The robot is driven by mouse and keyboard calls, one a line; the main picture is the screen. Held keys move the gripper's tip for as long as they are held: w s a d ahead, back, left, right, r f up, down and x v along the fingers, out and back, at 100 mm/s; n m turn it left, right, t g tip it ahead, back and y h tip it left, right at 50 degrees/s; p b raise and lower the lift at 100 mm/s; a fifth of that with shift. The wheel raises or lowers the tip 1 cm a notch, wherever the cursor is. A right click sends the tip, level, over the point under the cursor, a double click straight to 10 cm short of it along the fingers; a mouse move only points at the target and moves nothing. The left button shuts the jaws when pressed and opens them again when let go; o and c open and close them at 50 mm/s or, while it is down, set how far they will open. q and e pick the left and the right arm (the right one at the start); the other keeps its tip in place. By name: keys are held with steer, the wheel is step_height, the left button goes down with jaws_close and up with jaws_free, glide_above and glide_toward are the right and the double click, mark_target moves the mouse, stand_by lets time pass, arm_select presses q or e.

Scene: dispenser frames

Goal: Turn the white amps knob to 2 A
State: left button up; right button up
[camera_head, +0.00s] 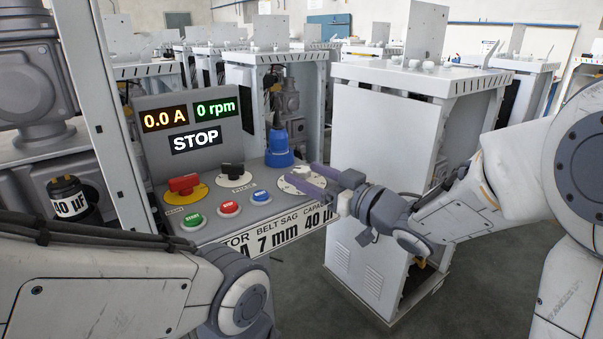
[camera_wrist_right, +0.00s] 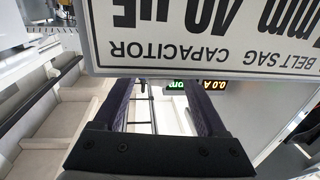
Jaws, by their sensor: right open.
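A round white dial (camera_head: 312,181) sits at the right end of the slanted grey control panel (camera_head: 222,205). Its knob is largely hidden by my right gripper, and I cannot make out its pointer or scale. My right gripper (camera_head: 300,174) reaches in from the right with its fingers apart over this dial; I cannot tell if they touch it. In the right wrist view both dark purple fingers (camera_wrist_right: 160,88) are spread, their tips partly behind a label plate (camera_wrist_right: 190,64). The amps display (camera_head: 164,118) reads 0.0 A. My left gripper is out of view.
The panel carries a red knob (camera_head: 184,184), a black knob (camera_head: 232,171), green (camera_head: 193,221), red (camera_head: 229,208) and blue (camera_head: 261,196) buttons. A blue cone-shaped part (camera_head: 280,150) stands behind the dial. White cabinets (camera_head: 385,150) stand right and behind.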

steer(key=shift+x, duration=1.1)
jaws_close()
steer(key=shift+d+r+n+g+y+p, duration=0.1)
steer(key=shift+r+n+g+y+p, duration=0.05)
steer(key=shift+n+g+y+p, duration=0.5)
steer(key=n+g+y+p, duration=0.2)
steer(key=g+p, duration=0.1)
steer(key=g, duration=0.1)
steer(key=n+g+y+p, duration=0.1)
steer(key=n+g+p, duration=0.2)
steer(key=g+p, duration=0.1)
steer(key=shift+w+n+y, duration=0.1)
steer(key=shift+n+y, duration=0.15)
steer(key=shift+y, duration=0.1)
steer(key=n+g+p, duration=0.2)
steer(key=n+g, duration=0.1)
steer(key=g, duration=0.2)
steer(key=shift+n+g+p, duration=0.25)
steer(key=shift+n+p, duration=0.05)
steer(key=shift+n+g+h+p, duration=0.6)
steer(key=shift+n+g, duration=1.1)
steer(key=shift+g, duration=0.9)
